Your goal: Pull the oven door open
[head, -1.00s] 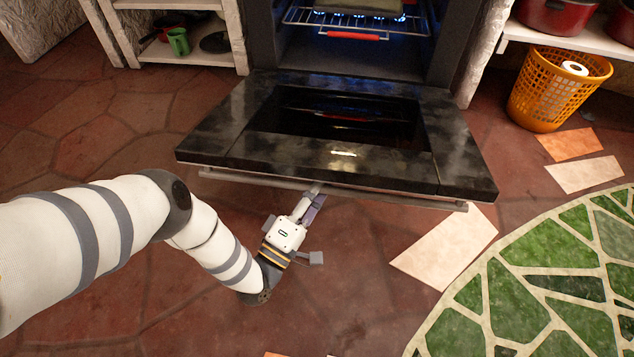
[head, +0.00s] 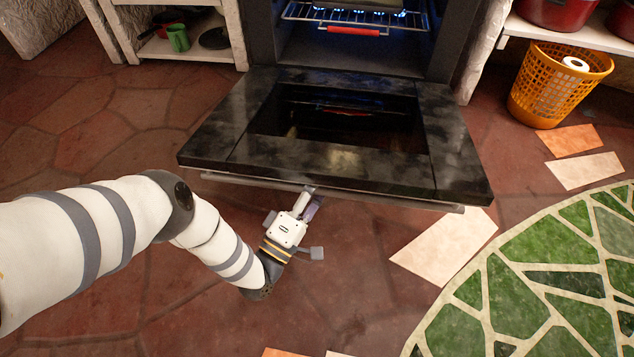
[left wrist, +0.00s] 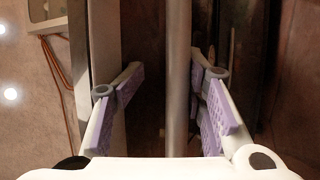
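The black oven door (head: 335,160) is swung down and lies nearly flat in front of the oven in the head view. Its long metal handle bar (head: 400,200) runs along the front edge. My left gripper (head: 309,191) is at the handle, left of its middle, reaching from the front and below. In the left wrist view the handle bar (left wrist: 178,85) passes between the two purple-padded fingers of the left gripper (left wrist: 164,85). The fingers are apart, with a gap on both sides of the bar, which is nearer the right finger. My right gripper is not in view.
The oven holds a wire rack (head: 360,18) with a red front grip and blue flames. A shelf (head: 200,52) with dishes stands left. An orange basket (head: 558,85) stands right. A green mosaic (head: 540,275) lies front right. Open stone floor lies left and below the door.

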